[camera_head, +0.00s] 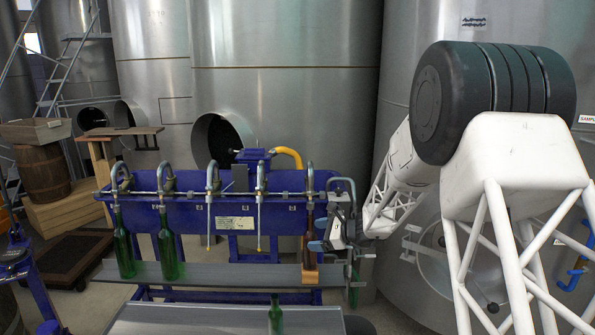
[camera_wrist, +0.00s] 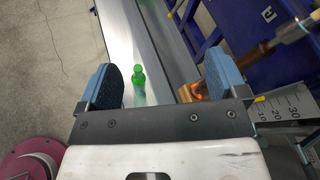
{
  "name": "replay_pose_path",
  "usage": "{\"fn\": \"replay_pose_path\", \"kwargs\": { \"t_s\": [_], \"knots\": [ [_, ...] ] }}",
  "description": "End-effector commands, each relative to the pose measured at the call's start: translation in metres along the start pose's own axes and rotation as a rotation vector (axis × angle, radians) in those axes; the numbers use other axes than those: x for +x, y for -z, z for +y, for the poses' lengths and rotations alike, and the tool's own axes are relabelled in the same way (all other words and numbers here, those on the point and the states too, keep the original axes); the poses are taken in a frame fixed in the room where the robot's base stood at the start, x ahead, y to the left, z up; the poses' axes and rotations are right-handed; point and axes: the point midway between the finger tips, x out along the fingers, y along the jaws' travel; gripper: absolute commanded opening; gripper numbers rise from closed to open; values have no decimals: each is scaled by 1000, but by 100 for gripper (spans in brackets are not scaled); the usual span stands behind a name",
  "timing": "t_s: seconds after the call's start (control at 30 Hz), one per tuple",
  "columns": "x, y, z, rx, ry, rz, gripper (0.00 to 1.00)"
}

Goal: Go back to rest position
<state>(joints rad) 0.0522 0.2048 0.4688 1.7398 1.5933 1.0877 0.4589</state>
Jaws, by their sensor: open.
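My gripper (camera_head: 325,234) is beside the right end of the blue filling machine (camera_head: 215,215), close to a brown bottle (camera_head: 309,240) under the rightmost spout. In the wrist view, the blue finger pads of my gripper (camera_wrist: 167,80) are wide apart with nothing held between them. A green bottle (camera_wrist: 139,84) shows in the gap, well beyond the fingertips. In the head view, a green bottle (camera_head: 275,316) stands on the front grey surface (camera_head: 200,319), partly cut off by the picture's lower edge.
Two green bottles (camera_head: 123,246) (camera_head: 167,248) stand under the left spouts on a grey shelf (camera_head: 220,274). An orange-brown block (camera_head: 310,275) is below the brown bottle. Large steel tanks (camera_head: 285,100) stand behind. A barrel (camera_head: 42,173) is at the left.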

Motion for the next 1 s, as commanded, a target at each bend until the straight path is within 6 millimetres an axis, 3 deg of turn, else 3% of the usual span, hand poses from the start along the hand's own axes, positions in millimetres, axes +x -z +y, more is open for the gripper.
{"fn": "replay_pose_path", "kwargs": {
  "t_s": [0.1,0.4,1.0],
  "knots": [
    [-17,-28,21,-87,-55,33,91],
    [-60,-82,78,-311,-199,125,91],
    [-158,-152,202,-759,-487,316,91]
  ]
}}
